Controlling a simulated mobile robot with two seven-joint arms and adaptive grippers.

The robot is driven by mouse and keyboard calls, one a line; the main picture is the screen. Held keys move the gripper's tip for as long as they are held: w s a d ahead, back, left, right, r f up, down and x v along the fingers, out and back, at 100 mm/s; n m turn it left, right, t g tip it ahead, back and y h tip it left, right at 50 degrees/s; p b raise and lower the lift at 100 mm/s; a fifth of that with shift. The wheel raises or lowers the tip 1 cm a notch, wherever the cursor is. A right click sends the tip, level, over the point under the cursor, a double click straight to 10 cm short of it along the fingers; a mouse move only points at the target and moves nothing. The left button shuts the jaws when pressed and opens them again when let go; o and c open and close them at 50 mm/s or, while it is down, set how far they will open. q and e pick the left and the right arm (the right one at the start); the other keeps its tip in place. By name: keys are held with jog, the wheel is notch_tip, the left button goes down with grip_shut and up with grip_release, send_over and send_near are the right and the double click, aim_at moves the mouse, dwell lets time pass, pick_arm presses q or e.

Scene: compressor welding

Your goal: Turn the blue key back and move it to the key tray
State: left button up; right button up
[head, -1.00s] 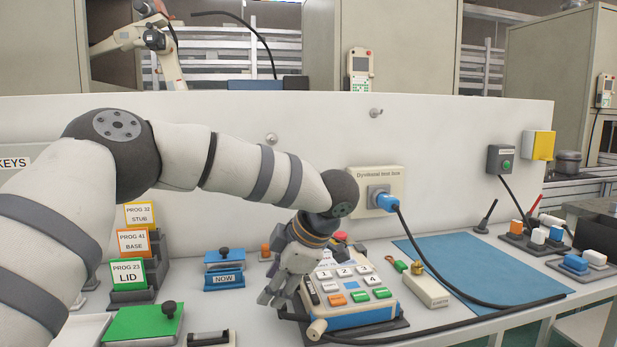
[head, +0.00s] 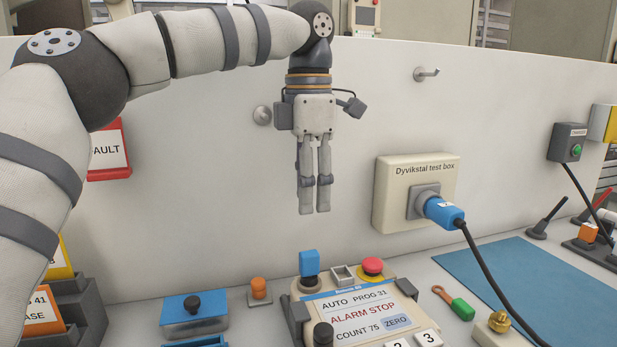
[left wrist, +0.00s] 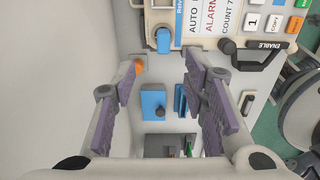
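The blue key (head: 309,265) stands upright at the back left corner of the control panel (head: 405,288), whose screen reads AUTO PROG 31, ALARM STOP. In the left wrist view the blue key (left wrist: 163,40) shows beyond the fingertips. My left gripper (head: 314,210) points straight down above the key, apart from it. In the left wrist view its two fingers (left wrist: 163,78) stand wide apart with nothing held between them. No key tray can be made out for sure. My right gripper is not in view.
A red stop button (head: 372,267) sits right of the key, and an orange-topped piece (head: 259,288) left of it. A blue-topped box (head: 194,312) stands farther left. A cable runs from the blue plug (head: 443,212) on the test box. The blue mat (head: 490,275) is largely clear.

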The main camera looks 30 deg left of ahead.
aim_at(309, 253)
pick_arm(q)
jog(key=f, duration=1.1)
jog(key=shift+s+d+f, duration=0.2)
jog(key=shift+f, duration=0.15)
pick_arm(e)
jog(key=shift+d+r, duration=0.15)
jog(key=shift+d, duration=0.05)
pick_arm(q)
grip_shut()
jog(key=n, duration=0.1)
jog(key=n+p, duration=0.1)
jog(key=r+n+p, duration=0.1)
jog(key=shift+s+r, duration=0.1)
jog(key=shift+s, duration=0.15)
jog(key=shift+w+f+n, duration=0.25)
jog(key=shift+f+n, duration=0.3)
jog(key=shift+n, duration=0.45)
jog(key=shift+f+n, duration=0.1)
jog(key=shift+n, duration=0.2)
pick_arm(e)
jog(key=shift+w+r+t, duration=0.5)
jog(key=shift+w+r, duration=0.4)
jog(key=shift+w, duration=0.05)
pick_arm(q)
jog(key=n, duration=0.4)
jog(key=shift+f, duration=0.1)
jog(key=shift+r, duration=0.2)
